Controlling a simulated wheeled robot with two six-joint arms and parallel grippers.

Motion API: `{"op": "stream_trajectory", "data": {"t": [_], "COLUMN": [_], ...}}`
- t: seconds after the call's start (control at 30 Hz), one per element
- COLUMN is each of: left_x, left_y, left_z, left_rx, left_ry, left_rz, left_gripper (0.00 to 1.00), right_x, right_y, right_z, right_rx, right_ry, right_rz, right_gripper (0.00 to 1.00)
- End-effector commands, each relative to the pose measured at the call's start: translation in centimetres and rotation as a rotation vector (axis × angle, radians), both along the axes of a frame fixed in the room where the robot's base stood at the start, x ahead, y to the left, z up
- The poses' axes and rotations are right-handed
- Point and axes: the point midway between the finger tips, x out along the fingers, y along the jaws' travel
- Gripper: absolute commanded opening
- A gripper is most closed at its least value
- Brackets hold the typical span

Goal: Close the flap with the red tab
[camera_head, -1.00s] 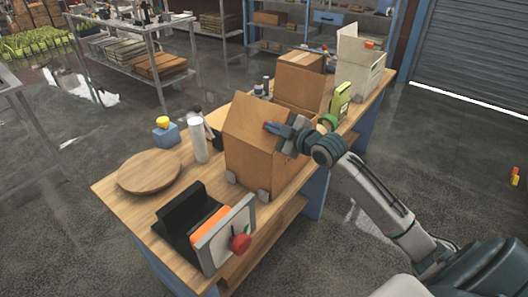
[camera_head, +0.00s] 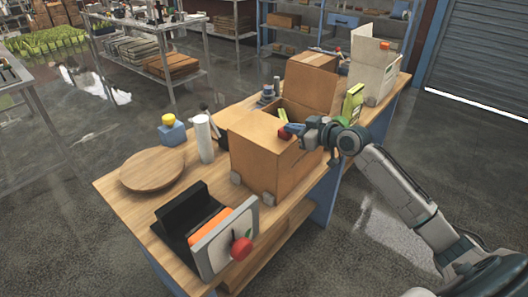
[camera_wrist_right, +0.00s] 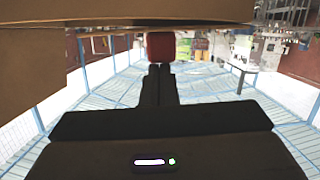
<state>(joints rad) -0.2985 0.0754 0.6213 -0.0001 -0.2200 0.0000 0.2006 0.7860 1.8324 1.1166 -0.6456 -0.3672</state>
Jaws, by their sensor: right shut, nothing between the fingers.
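The cardboard box (camera_head: 262,172) stands on the bench. Its near flap (camera_head: 252,127) lies low over part of the opening, with the red tab (camera_head: 285,134) at its edge. In the right wrist view the red tab (camera_wrist_right: 160,45) is just ahead of the fingertips (camera_wrist_right: 160,68), and cardboard (camera_wrist_right: 130,12) crosses the top. Whether they touch is unclear. My left gripper is not in view.
A white cylinder (camera_head: 204,138), a blue container with a yellow cap (camera_head: 172,131) and a round wooden board (camera_head: 152,170) stand left of the box. A green package (camera_head: 353,103) stands behind my arm.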

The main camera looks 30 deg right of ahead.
Motion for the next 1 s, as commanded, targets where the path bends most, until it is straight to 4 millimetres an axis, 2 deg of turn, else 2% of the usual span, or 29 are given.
{"op": "stream_trajectory", "data": {"t": [0.2,0.73,0.87,1.0], "left_x": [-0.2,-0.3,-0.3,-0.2], "left_y": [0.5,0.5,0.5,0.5], "left_z": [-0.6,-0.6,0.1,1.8], "left_rx": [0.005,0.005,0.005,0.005], "left_ry": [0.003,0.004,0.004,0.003], "left_rz": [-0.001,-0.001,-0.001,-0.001], "left_gripper": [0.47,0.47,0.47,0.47], "right_x": [0.0,0.1,0.1,0.2], "right_y": [-0.1,-0.1,-0.1,-0.1], "right_z": [-0.4,-0.4,0.4,2.7], "right_rx": [-0.002,-0.003,-0.004,-0.005], "right_ry": [-0.001,-0.001,-0.002,-0.002], "right_rz": [0.000,0.000,-0.001,-0.004], "right_gripper": [0.00,0.00,0.00,0.00]}}
